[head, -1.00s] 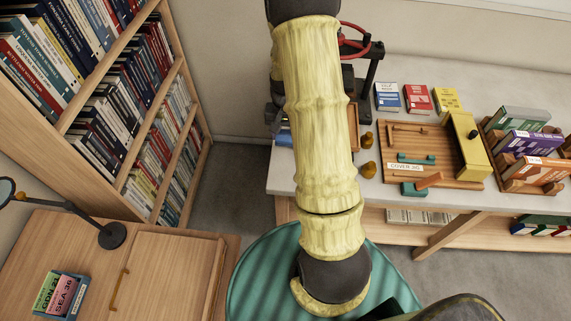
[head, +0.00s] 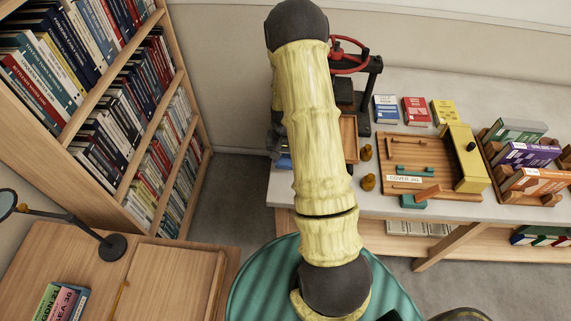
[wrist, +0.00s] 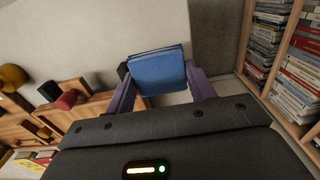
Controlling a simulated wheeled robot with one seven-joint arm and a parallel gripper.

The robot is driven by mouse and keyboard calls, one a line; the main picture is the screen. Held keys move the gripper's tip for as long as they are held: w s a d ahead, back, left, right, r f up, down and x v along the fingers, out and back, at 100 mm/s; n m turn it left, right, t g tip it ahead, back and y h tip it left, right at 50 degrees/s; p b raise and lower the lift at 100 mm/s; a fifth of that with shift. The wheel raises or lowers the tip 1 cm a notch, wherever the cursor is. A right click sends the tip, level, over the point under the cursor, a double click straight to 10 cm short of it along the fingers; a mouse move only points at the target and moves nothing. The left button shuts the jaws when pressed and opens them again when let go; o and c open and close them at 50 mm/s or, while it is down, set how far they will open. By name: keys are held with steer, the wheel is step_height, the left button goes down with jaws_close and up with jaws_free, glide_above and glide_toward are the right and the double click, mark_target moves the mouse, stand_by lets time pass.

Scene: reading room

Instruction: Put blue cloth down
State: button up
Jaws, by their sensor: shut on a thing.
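The blue cloth (wrist: 158,72) looks like a folded, flat pad in the wrist view. My gripper (wrist: 161,82) is shut on it, with one purple finger at each side. In the head view my arm hides most of the gripper, and a small blue patch (head: 284,161), probably the cloth, shows at the left end of the pale worktable (head: 390,205). I cannot tell whether the cloth touches the surface beneath it.
A red-wheeled press (head: 350,57) stands at the worktable's back. A wooden cover jig (head: 418,150), small books and a book rack (head: 530,170) lie to the right. A tall bookcase (head: 170,110) and a desk (head: 165,280) with a lamp (head: 110,245) are on the left.

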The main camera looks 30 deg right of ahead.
mark_target(285, 165)
steer(key=shift+f, duration=0.1)
steer(key=shift+f+p, duration=0.35)
steer(key=shift+f, duration=1.65)
steer(key=shift+f, duration=0.2)
steer(key=o, duration=0.7)
steer(key=shift+o, duration=0.2)
steer(key=shift+r, duration=0.1)
step_height(285, 165, up, 12)
steer(key=shift+f+b, duration=0.25)
steer(key=shift+b, duration=0.75)
steer(key=shift+r, duration=0.4)
